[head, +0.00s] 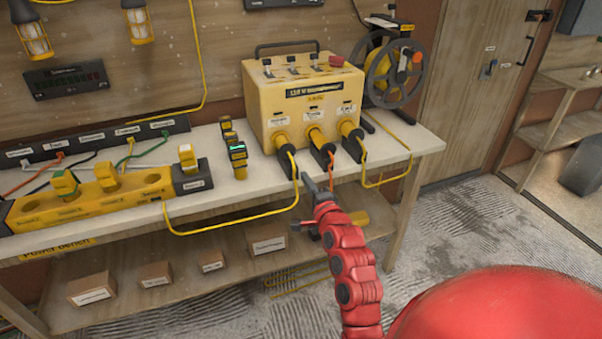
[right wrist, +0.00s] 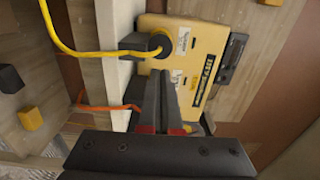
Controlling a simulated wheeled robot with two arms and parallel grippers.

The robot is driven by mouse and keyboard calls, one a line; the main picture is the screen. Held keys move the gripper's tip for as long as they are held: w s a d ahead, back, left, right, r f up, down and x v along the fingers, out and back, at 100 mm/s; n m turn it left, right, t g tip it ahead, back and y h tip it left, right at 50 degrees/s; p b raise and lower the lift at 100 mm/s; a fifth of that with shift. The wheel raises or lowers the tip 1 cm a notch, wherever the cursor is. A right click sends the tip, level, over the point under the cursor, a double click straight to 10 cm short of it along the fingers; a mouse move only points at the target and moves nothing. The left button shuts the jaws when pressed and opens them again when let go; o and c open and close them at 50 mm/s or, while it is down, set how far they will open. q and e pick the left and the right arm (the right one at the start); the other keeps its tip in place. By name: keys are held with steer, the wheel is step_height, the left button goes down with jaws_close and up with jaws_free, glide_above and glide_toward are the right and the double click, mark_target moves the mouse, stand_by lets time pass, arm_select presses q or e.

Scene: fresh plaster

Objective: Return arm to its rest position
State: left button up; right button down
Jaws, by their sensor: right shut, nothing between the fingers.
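My right arm, red and jointed, reaches up from the bottom of the head view. Its dark gripper (head: 309,184) is at the front edge of the bench (head: 215,205), just below the plugs of the yellow transformer box (head: 303,95). In the right wrist view the gripper's fingers (right wrist: 158,92) are together with nothing between them, in front of the box (right wrist: 192,62). Whether they touch anything is not clear. Three plugs with yellow and orange cables sit in the front of the box. My left gripper is not in view.
A yellow power strip (head: 95,203) with plugs lies on the left of the bench. A cable reel (head: 390,70) stands behind at the right. Yellow and orange cables hang near my gripper. Small boxes (head: 91,289) sit on the lower shelf. Open floor (head: 480,240) lies to the right.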

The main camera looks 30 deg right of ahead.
steer(key=shift+v, duration=1.05)
